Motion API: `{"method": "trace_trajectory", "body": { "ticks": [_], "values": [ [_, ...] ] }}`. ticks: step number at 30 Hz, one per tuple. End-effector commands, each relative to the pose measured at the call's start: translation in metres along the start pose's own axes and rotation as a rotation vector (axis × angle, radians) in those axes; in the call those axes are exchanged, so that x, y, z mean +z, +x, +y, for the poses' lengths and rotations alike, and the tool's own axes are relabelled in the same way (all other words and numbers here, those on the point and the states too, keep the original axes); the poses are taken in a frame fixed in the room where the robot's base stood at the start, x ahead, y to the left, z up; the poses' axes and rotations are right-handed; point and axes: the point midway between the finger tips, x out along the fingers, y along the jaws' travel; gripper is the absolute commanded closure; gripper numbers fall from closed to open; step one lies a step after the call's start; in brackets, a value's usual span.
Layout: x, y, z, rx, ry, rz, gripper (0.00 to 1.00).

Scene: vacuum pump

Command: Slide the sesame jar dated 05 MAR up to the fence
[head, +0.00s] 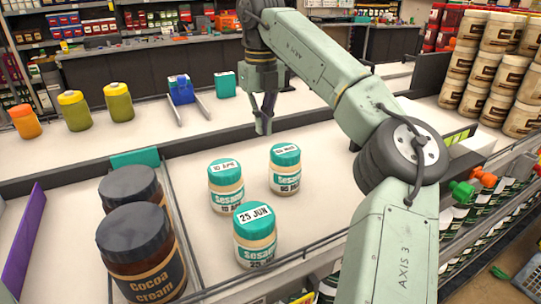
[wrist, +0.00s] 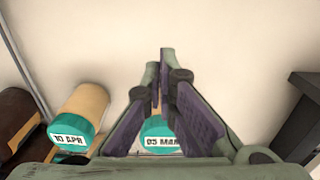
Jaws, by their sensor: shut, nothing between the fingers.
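The sesame jar dated 05 MAR (head: 286,180) stands upright on the pale shelf, with a teal lid and white label. In the wrist view its lid (wrist: 158,131) shows partly behind my fingers. My gripper (head: 264,128) is shut and empty, pointing down just behind and above that jar; it also fills the middle of the wrist view (wrist: 159,62). The 25 JUN jar (head: 255,250) stands in front.
Two dark cocoa cream jars (head: 143,262) stand at left beyond a thin divider rail (head: 178,215). A thin rail runs along the front edge. A dark ledge (head: 190,148) runs behind the jars. The shelf right of the 05 MAR jar is clear. Which edge is the fence is unclear.

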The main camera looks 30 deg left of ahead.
Motion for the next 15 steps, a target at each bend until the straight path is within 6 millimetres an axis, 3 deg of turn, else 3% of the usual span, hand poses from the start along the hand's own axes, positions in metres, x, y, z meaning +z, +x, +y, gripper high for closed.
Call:
{"method": "trace_trajectory", "body": {
  "ticks": [9,15],
  "values": [
    [-0.001,0.069,0.000,0.004,-0.001,0.003,1.00],
    [-0.026,0.067,0.000,0.001,-0.001,0.000,1.00]
  ]
}}
